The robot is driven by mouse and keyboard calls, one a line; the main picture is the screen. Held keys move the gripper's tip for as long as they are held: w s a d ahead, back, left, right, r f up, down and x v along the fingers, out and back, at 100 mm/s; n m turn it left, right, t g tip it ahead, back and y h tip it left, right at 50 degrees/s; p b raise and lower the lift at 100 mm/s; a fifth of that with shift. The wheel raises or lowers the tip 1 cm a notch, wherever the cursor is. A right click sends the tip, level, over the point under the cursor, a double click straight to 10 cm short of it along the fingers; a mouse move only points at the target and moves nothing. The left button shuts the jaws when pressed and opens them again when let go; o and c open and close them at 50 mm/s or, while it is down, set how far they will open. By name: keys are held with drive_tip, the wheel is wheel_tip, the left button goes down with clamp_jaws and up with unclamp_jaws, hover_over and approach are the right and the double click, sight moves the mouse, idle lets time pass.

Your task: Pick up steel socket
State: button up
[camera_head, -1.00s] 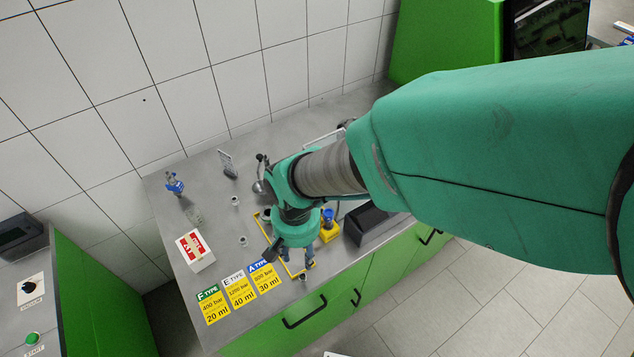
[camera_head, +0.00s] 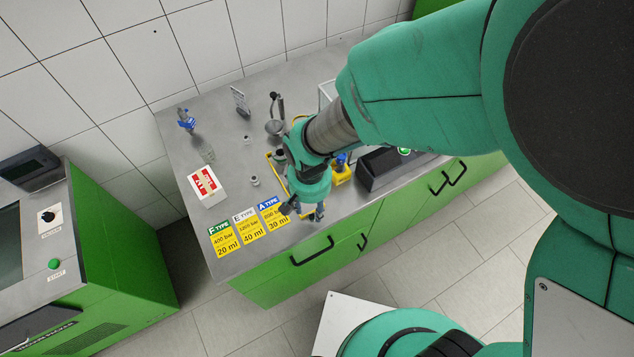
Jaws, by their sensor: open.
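Two small grey metal pieces stand on the steel worktop. One short cylinder (camera_head: 254,181) is right of the red-and-white box, and a smaller piece (camera_head: 246,138) is farther back. Either could be the steel socket; they are too small to tell apart for sure. My gripper (camera_head: 304,213) points down near the worktop's front edge, to the right of and nearer than both pieces. It is open, and I see nothing held in it. My arm hides part of the worktop behind it.
A yellow frame (camera_head: 272,168) lies partly under my arm, with a yellow-and-blue part (camera_head: 341,175) and a black box (camera_head: 388,168) to the right. Yellow type cards (camera_head: 249,230) lie at the front. A red-and-white box (camera_head: 206,187) stands left. The left worktop has free room.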

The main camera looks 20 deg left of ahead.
sight(312, 213)
drive_tip(key=shift+f+b, duration=0.45)
drive_tip(key=shift+f, duration=2.15)
clamp_jaws()
